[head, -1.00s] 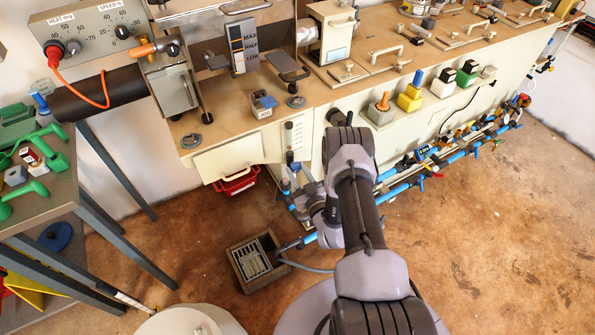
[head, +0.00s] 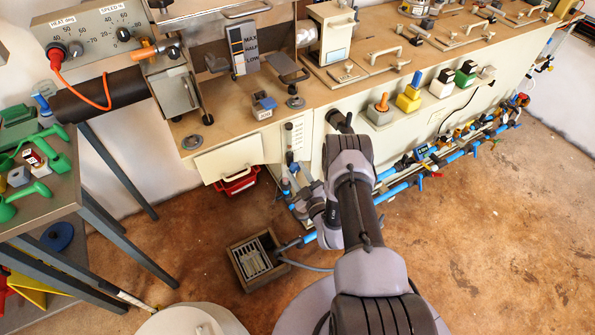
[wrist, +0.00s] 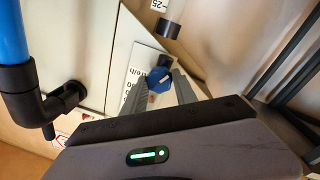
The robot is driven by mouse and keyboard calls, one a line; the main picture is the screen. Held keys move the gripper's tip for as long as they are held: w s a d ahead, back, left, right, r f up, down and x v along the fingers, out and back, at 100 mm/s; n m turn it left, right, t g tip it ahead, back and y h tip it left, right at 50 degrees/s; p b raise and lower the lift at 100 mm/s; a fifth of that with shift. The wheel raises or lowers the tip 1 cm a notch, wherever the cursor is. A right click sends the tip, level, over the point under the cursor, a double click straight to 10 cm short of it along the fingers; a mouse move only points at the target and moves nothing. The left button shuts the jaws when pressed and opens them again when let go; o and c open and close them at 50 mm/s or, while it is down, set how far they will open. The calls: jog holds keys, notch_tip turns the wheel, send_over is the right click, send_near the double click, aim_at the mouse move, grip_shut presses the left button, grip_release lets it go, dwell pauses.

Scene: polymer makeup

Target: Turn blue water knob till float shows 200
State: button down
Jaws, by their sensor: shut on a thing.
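In the wrist view the blue knob (wrist: 158,79) sits on a dark stem in front of a white label plate. My gripper (wrist: 163,84) has its two grey fingers on either side of the knob, shut on it. A pale line shows on the knob's face. The plate (wrist: 137,73) carries partly covered print that seems to end in "h", and a "-25" mark (wrist: 160,5) shows at the top edge. In the head view a narrow white gauge panel (head: 297,135) stands on the bench front. The float and its reading cannot be made out.
A blue pipe with a black elbow (wrist: 45,100) runs close at the left in the wrist view. In the head view a red container (head: 237,182) hangs under the bench, and a floor drain box (head: 255,260) lies below. Blue pipes (head: 395,190) run along the bench base.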

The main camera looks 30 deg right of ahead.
jog(key=shift+w+d+r+n, duration=0.1)
jog(key=shift+n, duration=0.8)
jog(key=c, duration=1)
grip_release()
